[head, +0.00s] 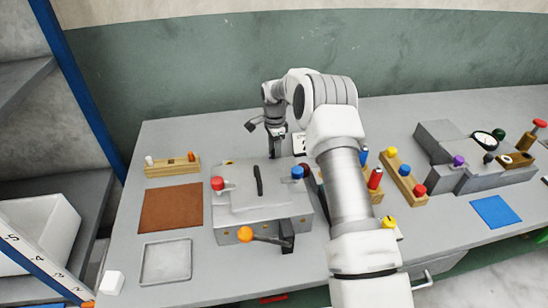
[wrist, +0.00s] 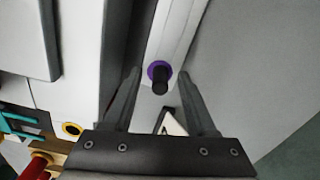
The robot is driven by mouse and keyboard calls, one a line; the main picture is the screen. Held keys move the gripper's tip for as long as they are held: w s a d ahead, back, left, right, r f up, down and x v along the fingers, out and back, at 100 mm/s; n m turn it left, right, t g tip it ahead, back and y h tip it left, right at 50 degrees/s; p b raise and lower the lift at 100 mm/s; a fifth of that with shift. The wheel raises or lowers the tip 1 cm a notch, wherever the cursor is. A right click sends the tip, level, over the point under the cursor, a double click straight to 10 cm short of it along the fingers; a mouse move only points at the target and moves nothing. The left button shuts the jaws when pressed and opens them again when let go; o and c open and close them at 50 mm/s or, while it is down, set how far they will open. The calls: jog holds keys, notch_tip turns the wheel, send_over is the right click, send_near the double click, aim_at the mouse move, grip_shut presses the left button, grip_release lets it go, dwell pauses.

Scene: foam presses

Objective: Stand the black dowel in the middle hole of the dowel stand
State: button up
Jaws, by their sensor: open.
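In the wrist view a short black cylinder, which looks like the black dowel (wrist: 160,84), has a purple ring at its base and sits on a pale grey bar (wrist: 180,35). My gripper (wrist: 158,75) is open, with its two fingers on either side of it in the picture. I cannot tell the height gap. In the head view my gripper (head: 276,153) points down behind the grey press, and the black dowel is not clear there. A wooden stand (head: 172,168) at the left, probably the dowel stand, has a white peg at its left end and an orange one at its right.
The grey press (head: 262,210) has red and blue knobs and an orange-tipped lever. A brown mat (head: 171,208) and grey tray (head: 166,262) lie to its left. Another wooden stand (head: 404,180) and a second grey press (head: 470,160) stand right of my arm.

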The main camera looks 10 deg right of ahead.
grip_shut()
jog(key=shift+r, duration=0.15)
dwell(0.4)
